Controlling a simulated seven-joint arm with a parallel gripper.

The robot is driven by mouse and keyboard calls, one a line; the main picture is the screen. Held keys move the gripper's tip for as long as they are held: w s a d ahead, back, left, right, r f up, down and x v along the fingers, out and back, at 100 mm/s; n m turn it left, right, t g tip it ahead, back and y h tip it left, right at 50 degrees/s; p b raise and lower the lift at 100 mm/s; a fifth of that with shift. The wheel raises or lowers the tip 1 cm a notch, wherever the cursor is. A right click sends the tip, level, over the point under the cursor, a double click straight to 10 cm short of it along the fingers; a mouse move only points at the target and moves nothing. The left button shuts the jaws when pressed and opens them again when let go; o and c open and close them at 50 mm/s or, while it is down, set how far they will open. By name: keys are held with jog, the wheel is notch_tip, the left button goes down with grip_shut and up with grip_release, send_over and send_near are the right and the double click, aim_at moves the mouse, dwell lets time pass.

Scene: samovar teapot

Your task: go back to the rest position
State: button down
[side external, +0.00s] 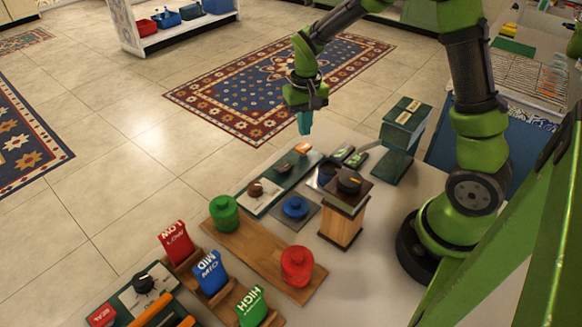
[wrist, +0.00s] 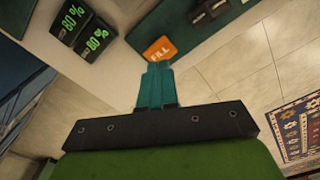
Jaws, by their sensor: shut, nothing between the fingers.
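My gripper (side external: 305,122) hangs in the air past the far edge of the work table, fingers pointing down. Its teal fingers are together and empty; they also show in the wrist view (wrist: 157,75). In the wrist view the fingertips appear just below an orange FILL block (wrist: 159,49) on a dark green panel. The same orange block (side external: 303,148) sits at the far end of the panel in the side view, below and apart from the fingers. My green arm reaches over from the right.
The table (side external: 370,262) holds a green pot (side external: 224,212), a red pot (side external: 297,266), a blue pot (side external: 295,207), a wooden stand (side external: 343,222), a dark green box (side external: 404,128), and LOW (side external: 176,243), MID (side external: 211,273) and HIGH (side external: 250,307) cards.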

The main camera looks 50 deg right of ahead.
jog(key=shift+s+a+f, duration=0.2)
jog(key=shift+s+a, duration=0.05)
jog(key=shift+s, duration=0.25)
jog(key=s+a+r+n+t+y, duration=0.1)
jog(key=s+a+r+t, duration=0.2)
jog(key=s+r, duration=0.4)
jog(key=s+a+r+n+t+y, duration=0.1)
jog(key=s+a+r+t, duration=0.3)
jog(key=s+r, duration=0.3)
notch_tip(320, 180, up, 3)
jog(key=shift+s+a, duration=0.15)
jog(key=shift+a, duration=0.75)
